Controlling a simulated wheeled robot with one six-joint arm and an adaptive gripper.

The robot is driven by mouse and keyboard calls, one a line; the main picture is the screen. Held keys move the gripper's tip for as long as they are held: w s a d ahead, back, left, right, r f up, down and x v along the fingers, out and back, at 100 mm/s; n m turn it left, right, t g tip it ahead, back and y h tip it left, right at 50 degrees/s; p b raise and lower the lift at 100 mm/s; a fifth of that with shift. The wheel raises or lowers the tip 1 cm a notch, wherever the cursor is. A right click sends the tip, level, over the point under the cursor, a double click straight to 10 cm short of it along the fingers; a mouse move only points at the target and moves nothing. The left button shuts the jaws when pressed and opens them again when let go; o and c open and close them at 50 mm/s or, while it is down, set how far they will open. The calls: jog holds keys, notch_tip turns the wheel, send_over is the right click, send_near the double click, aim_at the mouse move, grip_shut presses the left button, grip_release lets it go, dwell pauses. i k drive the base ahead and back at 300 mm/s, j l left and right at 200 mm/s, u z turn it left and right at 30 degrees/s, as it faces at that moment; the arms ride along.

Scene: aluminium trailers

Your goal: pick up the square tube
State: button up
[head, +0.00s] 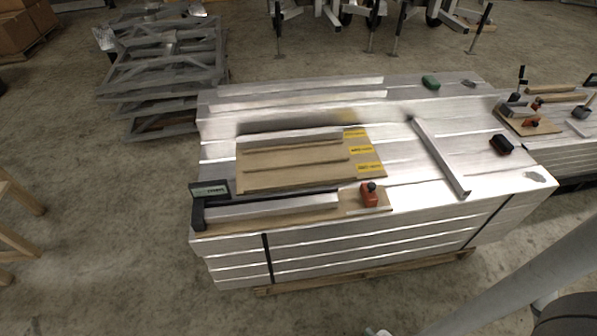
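A bare aluminium square tube (440,158) lies at a slant on the right part of the stack of aluminium profiles (480,192), apart from the things around it. Another aluminium tube-like bar (270,206) lies along the front left edge on a wooden board, between a dark upright device with a small display (209,190) and an orange-red clamp-like block (369,194). I cannot tell from this view whether that bar is hollow. My gripper is not recognisable in the head view; only a grey part of my arm crosses the lower right.
A brown board (290,165) with yellow labels lies left of the slanted tube. A black block (501,144) and a green block (430,82) also lie on top. A second bench (570,150) with tools stands at right. Metal frames (165,70) are stacked behind left.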

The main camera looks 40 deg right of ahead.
aim_at(328, 200)
jog(key=i+l+u, duration=0.3)
jog(key=l, duration=0.35)
jog(key=i+l+u, duration=0.15)
jog(key=i+l, duration=0.1)
jog(key=l, duration=0.1)
